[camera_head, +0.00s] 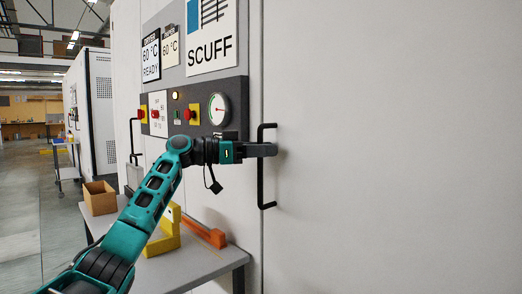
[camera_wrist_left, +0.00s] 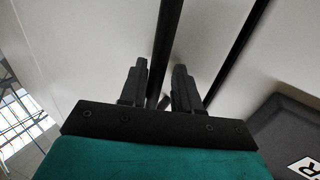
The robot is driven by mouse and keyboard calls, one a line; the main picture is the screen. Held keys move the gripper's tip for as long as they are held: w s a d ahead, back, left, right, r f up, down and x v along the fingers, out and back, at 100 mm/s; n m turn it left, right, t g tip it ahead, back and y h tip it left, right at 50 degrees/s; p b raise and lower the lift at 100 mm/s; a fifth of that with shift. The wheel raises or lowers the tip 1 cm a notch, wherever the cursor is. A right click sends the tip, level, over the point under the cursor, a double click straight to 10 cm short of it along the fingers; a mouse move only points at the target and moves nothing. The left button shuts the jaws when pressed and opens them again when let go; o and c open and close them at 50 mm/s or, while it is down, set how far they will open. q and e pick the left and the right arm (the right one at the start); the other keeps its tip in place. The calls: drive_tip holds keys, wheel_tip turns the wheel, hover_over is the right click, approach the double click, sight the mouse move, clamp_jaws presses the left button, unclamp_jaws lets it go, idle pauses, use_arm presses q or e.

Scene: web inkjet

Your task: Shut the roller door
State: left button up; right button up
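The door is the large plain off-white panel (camera_head: 400,150) filling the right of the head view. A black vertical bar handle (camera_head: 261,185) stands near its left edge, beside a thin vertical seam. My left gripper (camera_head: 272,149) is at the upper part of this handle. In the left wrist view, its two dark fingers (camera_wrist_left: 157,88) are apart with the handle bar (camera_wrist_left: 167,35) running between them; a narrow gap shows beside the bar, and firm contact cannot be seen. How far the door stands open is not clear. My right gripper is out of view.
Left of the door is a dark control panel (camera_head: 240,97) with red buttons and a gauge (camera_head: 219,109). Below it a grey table (camera_head: 205,265) bears a cardboard box (camera_head: 99,198), a yellow block (camera_head: 162,243) and an orange part (camera_head: 205,233). The aisle at far left is open floor.

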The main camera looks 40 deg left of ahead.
use_arm(q)
drive_tip(key=shift+o, duration=0.3)
drive_tip(key=shift+w, duration=0.1)
drive_tip(key=v, duration=1.3)
drive_tip(key=shift+b, duration=0.35)
